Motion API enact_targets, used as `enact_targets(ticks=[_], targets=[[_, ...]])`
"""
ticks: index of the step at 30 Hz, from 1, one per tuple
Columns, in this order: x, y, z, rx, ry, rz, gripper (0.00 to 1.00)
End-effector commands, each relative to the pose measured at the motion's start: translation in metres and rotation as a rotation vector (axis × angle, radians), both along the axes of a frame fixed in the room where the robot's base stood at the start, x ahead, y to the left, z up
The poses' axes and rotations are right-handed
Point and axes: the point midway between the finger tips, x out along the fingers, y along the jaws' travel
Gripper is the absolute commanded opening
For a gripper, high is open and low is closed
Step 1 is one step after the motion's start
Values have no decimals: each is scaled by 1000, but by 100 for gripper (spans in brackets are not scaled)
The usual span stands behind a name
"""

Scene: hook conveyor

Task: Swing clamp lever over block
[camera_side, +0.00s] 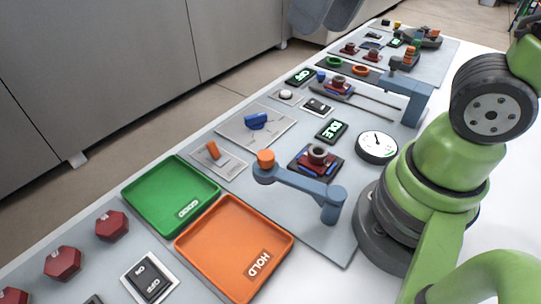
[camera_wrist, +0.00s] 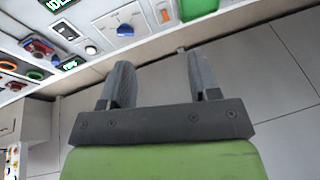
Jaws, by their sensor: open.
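The clamp lever (camera_side: 297,181) is a blue-grey arm on an upright post at its right end, with an orange knob (camera_side: 265,158) at its left end. The lever is not clearly visible in the wrist view.
A green tray (camera_side: 143,204) and an orange tray (camera_side: 201,246) lie left of the lever. A round gauge (camera_side: 377,146) and an IDLE display (camera_side: 331,131) stand near the block. A blue knob (camera_side: 257,121) and an orange switch (camera_side: 213,150) stick up. Red hexagonal knobs (camera_side: 112,226) are at front left.

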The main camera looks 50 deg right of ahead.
Motion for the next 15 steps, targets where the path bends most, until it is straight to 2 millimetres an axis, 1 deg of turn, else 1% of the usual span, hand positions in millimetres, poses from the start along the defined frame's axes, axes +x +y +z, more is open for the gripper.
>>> enact_targets(ticks=[1, 3, 5, 9, 12, 15], targets=[[12, 5, -7, -28, 69, 54, 56], [27, 11, -16, -66, 150, 127, 56], [38, 17, -26, -100, 219, 189, 56], [62, 31, -57, -175, 381, 330, 56], [75, 42, -82, -225, 485, 420, 56], [82, 50, -104, -262, 567, 490, 56]])
